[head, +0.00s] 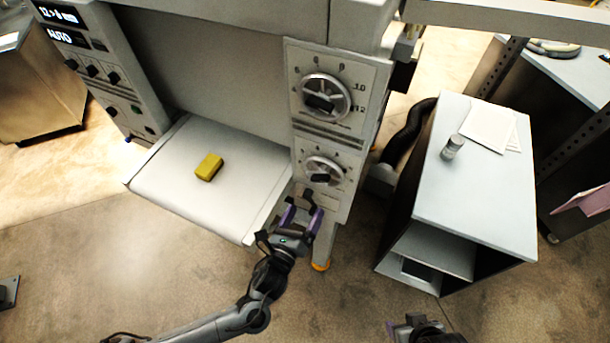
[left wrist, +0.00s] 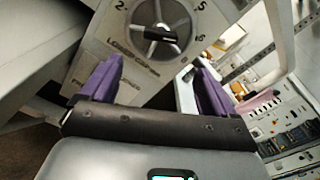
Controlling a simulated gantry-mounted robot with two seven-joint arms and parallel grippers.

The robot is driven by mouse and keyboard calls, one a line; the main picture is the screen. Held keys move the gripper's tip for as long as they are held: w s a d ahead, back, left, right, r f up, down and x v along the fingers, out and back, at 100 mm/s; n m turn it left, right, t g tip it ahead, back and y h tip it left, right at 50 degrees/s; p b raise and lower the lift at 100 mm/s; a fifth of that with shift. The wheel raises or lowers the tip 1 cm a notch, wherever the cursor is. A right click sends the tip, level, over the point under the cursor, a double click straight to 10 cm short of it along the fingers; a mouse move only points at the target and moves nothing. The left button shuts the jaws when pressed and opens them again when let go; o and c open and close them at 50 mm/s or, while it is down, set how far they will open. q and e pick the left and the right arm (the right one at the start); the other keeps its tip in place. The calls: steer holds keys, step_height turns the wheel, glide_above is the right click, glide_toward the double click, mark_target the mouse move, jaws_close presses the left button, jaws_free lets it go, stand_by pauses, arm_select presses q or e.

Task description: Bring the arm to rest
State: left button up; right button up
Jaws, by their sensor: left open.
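My left gripper (head: 302,213) is in front of the roller sheeter, close below the lower dial (head: 324,172). Its two purple fingers are apart with nothing between them. In the left wrist view the open fingers (left wrist: 155,90) frame a dial (left wrist: 163,35) with a dark handle, which stands beyond the fingertips. I cannot tell from these views whether a finger touches the panel. My right gripper (head: 403,328) shows only in part at the bottom edge of the head view, and its jaws are unclear.
The sheeter's front panel carries an upper dial (head: 325,98) too. A yellow block (head: 209,167) lies on the sheeter's white bed (head: 165,195). A cabinet (head: 480,195) with papers (head: 488,127) and a small metal cylinder (head: 452,147) stands at right. The floor (head: 110,270) at lower left is mostly clear.

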arm_select(q)
steer(key=shift+s+f, duration=0.1)
steer(key=s+a+n+g+y+p, duration=0.25)
steer(key=s+n+p, duration=0.4)
steer(key=s, duration=0.35)
steer(key=s+a+r+n+g+y+p, duration=0.1)
steer(key=s+a+r+n+g, duration=0.3)
steer(key=s+a+n, duration=0.3)
steer(key=s+a+r+n+g+y+p, duration=0.1)
steer(key=s+a+r+n+g, duration=0.3)
steer(key=n, duration=1.4)
steer(key=s+a+g+y, duration=0.1)
steer(key=s+a+g, duration=0.2)
steer(key=s+a, duration=0.1)
steer(key=shift+s+a, duration=0.25)
steer(key=shift+a, duration=0.3)
steer(key=shift+r+n+y, duration=0.1)
steer(key=shift+n+y, duration=0.15)
